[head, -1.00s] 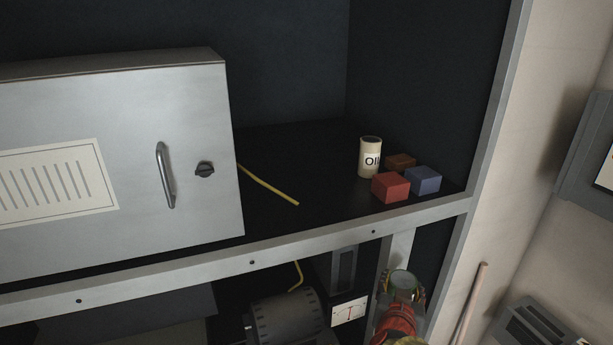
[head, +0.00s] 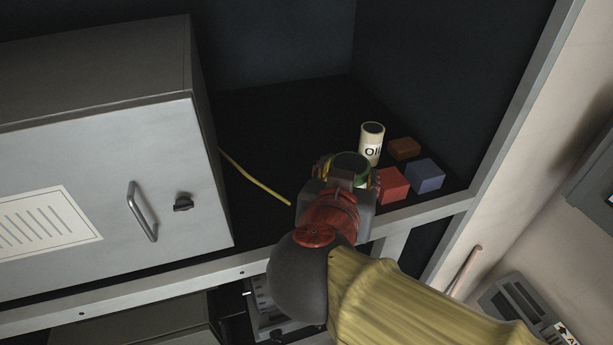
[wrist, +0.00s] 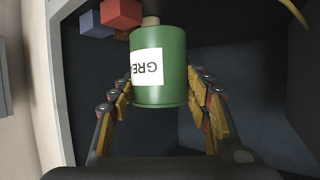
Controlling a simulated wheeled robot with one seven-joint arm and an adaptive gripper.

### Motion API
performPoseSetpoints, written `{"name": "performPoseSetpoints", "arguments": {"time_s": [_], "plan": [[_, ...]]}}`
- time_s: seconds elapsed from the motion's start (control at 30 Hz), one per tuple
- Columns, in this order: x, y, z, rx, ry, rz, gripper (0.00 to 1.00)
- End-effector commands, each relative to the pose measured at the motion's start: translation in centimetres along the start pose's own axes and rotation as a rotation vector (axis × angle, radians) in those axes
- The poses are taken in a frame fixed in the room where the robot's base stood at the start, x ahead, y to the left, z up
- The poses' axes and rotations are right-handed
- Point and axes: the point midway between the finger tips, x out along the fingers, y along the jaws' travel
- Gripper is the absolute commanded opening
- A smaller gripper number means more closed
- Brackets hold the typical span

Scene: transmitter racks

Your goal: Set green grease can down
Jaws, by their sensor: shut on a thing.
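The green grease can (wrist: 160,75) has a white label and is between the fingers of my gripper (wrist: 160,110) in the wrist view. In the head view the can's green rim (head: 351,163) shows past my gripper (head: 347,178), which is shut on it. The can is over the front part of the dark shelf (head: 270,135), left of the red block. Its underside is hidden in the head view, so I cannot tell whether it touches the shelf.
A red block (head: 392,186), a blue block (head: 425,175) and a brown block (head: 404,148) lie to the right. A grey cabinet (head: 110,190) is at left, a yellow cable (head: 255,178) between. Shelf behind is clear.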

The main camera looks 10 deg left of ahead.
Motion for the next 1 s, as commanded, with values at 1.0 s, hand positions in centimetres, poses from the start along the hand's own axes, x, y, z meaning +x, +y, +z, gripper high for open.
{"name": "performPoseSetpoints", "arguments": {"time_s": [1.0], "plan": [[12.1,-9.4,7.5,-0.002,-0.001,0.002,0.13]]}}
